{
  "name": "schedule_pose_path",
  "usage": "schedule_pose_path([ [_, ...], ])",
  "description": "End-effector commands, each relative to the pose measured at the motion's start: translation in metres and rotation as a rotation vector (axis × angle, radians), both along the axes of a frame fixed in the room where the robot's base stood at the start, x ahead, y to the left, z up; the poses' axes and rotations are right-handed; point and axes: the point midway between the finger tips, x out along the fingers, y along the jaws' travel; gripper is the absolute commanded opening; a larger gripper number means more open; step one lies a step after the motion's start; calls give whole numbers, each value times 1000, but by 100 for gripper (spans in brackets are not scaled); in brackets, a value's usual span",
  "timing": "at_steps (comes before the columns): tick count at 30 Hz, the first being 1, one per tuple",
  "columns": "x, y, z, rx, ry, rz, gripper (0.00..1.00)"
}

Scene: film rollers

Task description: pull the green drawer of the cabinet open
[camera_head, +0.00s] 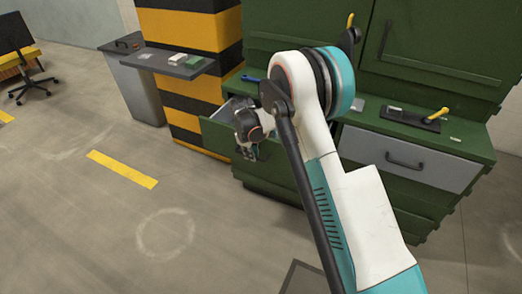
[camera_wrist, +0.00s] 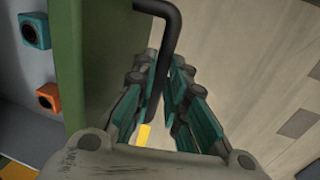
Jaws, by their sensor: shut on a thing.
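The green cabinet (camera_head: 452,45) stands at the back in the head view. Its green drawer (camera_head: 218,137) is partly out at the lower left, with its grey inside showing. In the wrist view the green drawer front (camera_wrist: 95,60) runs down the left. Its dark bar handle (camera_wrist: 172,18) reaches between my fingers. My gripper (camera_wrist: 164,78) is shut on the handle; it also shows at the drawer front in the head view (camera_head: 250,147). My arm hides part of the drawer and cabinet in the head view.
A blue block (camera_wrist: 33,31) and an orange block (camera_wrist: 48,97) lie inside the drawer. A grey drawer (camera_head: 408,160) to the right is shut. A striped pillar (camera_head: 195,75), a small shelf (camera_head: 168,62) and a grey bin (camera_head: 136,85) stand left. Floor in front is clear.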

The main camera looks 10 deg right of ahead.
Motion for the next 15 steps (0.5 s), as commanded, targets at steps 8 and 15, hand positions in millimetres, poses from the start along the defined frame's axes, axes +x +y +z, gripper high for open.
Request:
schedule_pose_path([
  [8,-31,25,1,0,1,1,0],
  [15,-41,32,1,-1,1,1,0],
])
